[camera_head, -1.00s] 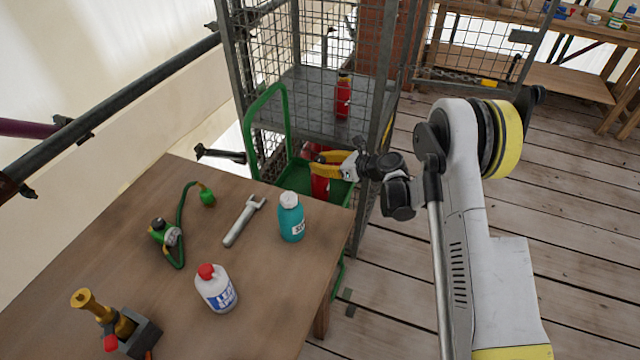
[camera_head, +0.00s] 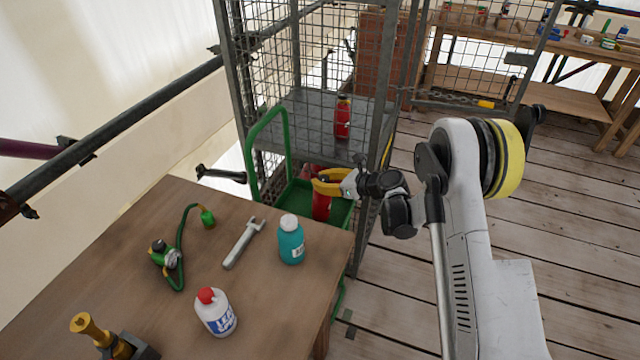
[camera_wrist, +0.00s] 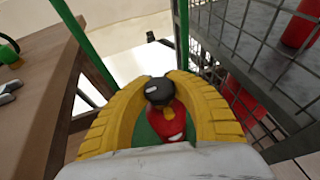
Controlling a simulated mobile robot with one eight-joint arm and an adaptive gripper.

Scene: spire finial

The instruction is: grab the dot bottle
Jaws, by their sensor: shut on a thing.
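My gripper (camera_head: 328,183) has its yellow fingers shut around a red bottle with a black cap (camera_head: 321,207), which is upright over the green trolley tray. In the wrist view the bottle (camera_wrist: 168,122) sits between the two curved fingers (camera_wrist: 160,110), with its cap near the fingertips. No label on it is readable, so I cannot tell whether it says "dot". The fingers hide its upper part in the head view. I cannot tell whether its base touches the tray.
A similar red bottle (camera_head: 343,118) stands on the mesh cage's grey shelf (camera_head: 300,118). The green trolley's handle (camera_head: 266,135) rises left of my gripper. A wooden table (camera_head: 195,260) holds a teal bottle (camera_head: 291,240), a white bottle (camera_head: 215,312), a wrench (camera_head: 243,243) and other items.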

